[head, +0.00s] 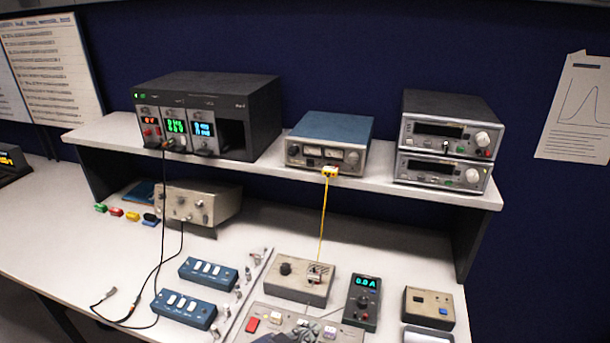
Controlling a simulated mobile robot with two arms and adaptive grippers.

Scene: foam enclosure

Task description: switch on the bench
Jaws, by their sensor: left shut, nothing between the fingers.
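The bench (370,232) is a white worktop with a raised shelf (300,172). My left gripper (292,337) shows only in part at the bottom edge, over this panel. It is shut and empty; I cannot tell whether it touches a button. Two blue switch boxes (208,272) (184,308) with white rockers lie to the left. My right gripper is not seen.
A yellow cable (323,220) drops to a beige knob box (290,280). A handheld meter (362,302) is lit. Black leads (165,230) hang left.

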